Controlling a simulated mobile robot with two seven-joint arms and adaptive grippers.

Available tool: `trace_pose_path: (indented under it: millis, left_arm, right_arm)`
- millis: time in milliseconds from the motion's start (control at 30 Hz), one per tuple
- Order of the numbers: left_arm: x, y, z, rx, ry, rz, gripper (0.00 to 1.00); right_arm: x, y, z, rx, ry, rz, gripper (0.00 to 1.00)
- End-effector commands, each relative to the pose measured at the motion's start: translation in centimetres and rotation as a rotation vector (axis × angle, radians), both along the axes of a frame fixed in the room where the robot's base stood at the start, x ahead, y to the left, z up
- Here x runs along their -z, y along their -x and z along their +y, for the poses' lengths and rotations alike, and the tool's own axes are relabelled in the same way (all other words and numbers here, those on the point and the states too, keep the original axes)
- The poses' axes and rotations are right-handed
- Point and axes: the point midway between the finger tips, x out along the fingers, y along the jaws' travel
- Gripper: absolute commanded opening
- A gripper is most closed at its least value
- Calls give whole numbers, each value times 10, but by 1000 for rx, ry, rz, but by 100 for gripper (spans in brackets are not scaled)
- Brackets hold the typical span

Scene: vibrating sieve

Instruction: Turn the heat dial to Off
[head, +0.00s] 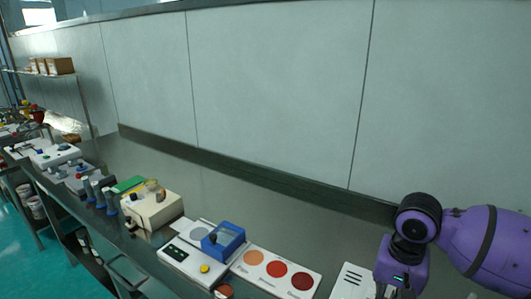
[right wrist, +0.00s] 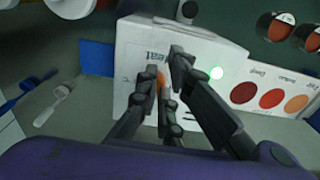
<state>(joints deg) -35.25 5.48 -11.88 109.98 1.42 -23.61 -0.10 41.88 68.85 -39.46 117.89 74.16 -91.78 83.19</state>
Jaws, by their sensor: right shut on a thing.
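The heat device is a white box (right wrist: 205,55) with "Heat" lettering, partly cut off in the wrist view; its edge shows at the bottom right of the head view (head: 350,283). My right gripper (right wrist: 165,66) is over its top face, with its dark fingers shut on the heat dial (right wrist: 160,82), of which only a bit of orange shows between the fingers. The dial's pointer and most markings are hidden. My right gripper is at the lower edge of the head view (head: 388,291). My left gripper is not in view.
A card with coloured discs (head: 275,270) lies left of the box in the head view. A scale (head: 195,264), a blue frame (head: 222,241) and a beige machine (head: 152,205) stand farther left. The bench behind them is bare up to the wall.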

Motion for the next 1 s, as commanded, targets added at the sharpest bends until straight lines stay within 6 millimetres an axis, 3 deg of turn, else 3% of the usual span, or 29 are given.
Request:
trace_pose_path:
  millis: [33, 1000]
  left_arm:
    - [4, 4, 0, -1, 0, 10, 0]
    - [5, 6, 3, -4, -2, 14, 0]
  right_arm:
    - [13, 9, -9, 10, 18, 35, 0]
    - [14, 15, -14, 11, 20, 36, 0]
